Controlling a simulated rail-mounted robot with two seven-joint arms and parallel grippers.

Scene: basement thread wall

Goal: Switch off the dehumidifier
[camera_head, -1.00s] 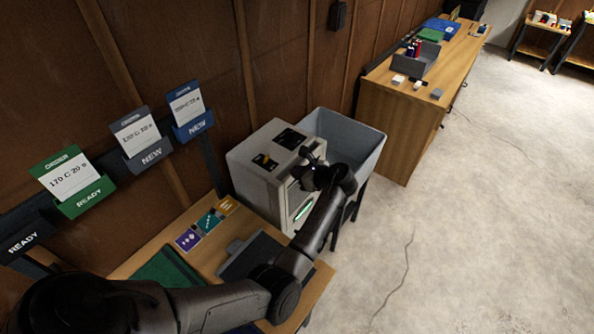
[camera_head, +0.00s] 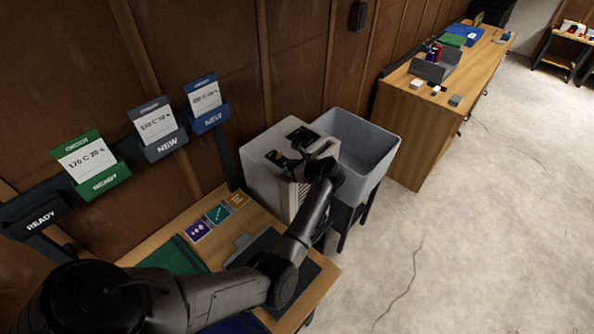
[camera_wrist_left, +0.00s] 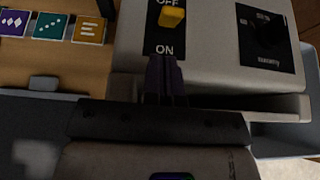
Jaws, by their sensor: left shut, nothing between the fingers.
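The dehumidifier (camera_head: 264,180) is a pale grey box against the wood wall. In the left wrist view its top (camera_wrist_left: 210,55) carries a black plate with a yellow switch (camera_wrist_left: 172,17) between the words OFF and ON. The yellow piece lies close to OFF; I cannot tell which way it is tipped. My left gripper (camera_head: 286,163) is over the dehumidifier's top. In the left wrist view its shut, empty fingers (camera_wrist_left: 165,75) point at the plate just below ON, apart from the yellow piece in the picture. Contact with the plate cannot be told. My right gripper is not in view.
A humidity dial (camera_wrist_left: 265,35) sits right of the switch. A grey open tub (camera_head: 375,150) stands beside the dehumidifier. A wooden bench (camera_head: 150,257) with coloured cards (camera_head: 218,213) is at left, below card holders (camera_head: 165,145). Concrete floor at right is clear.

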